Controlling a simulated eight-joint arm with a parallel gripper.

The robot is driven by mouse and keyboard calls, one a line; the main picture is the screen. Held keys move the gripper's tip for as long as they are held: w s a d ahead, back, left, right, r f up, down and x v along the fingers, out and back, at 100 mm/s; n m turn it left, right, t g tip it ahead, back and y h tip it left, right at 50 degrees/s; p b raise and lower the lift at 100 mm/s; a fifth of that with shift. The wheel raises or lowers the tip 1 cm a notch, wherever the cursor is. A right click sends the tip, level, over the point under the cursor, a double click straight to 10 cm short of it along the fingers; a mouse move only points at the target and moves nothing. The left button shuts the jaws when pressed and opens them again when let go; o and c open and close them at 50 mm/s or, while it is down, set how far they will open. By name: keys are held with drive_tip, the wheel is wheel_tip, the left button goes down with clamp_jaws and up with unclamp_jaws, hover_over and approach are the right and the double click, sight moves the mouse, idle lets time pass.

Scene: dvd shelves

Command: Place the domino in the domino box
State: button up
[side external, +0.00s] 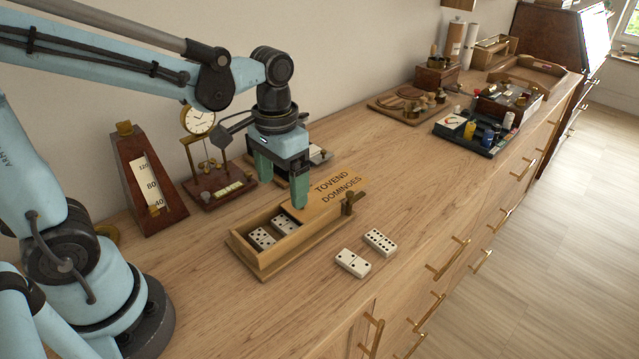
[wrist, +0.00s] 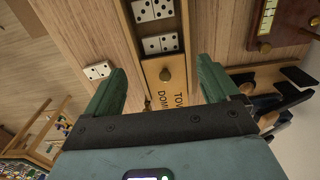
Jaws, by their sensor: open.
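The domino box (side external: 306,247) is a long wooden tray with a lid (side external: 330,192) marked "TOVEND DOMINOES" over its far part. Its near part is uncovered, with dominoes (side external: 261,238) lying inside; they also show in the wrist view (wrist: 160,43). Two white dominoes lie on the wooden top right of the box: a nearer one (side external: 353,263) and a farther one (side external: 379,241). One loose domino (wrist: 98,70) shows beside the left finger in the wrist view. My gripper (side external: 281,190) is open and empty above the box, its fingers apart on either side of it in the wrist view (wrist: 162,65).
A metronome (side external: 150,185) and a small clock on a stand (side external: 205,160) stand left of the box. A dark tray with bottles (side external: 478,130) and a wooden board with small pieces (side external: 405,104) sit farther back. The top between them and the dominoes is clear.

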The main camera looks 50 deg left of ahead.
drive_tip(key=s+r+t, duration=0.1)
drive_tip(key=t, duration=0.1)
drive_tip(key=a+r+t, duration=0.1)
drive_tip(key=t, duration=0.1)
drive_tip(key=s+r+t, duration=0.1)
drive_tip(key=t, duration=0.2)
drive_tip(key=shift+s+a, duration=0.3)
drive_tip(key=shift+r, duration=0.1)
idle(0.9)
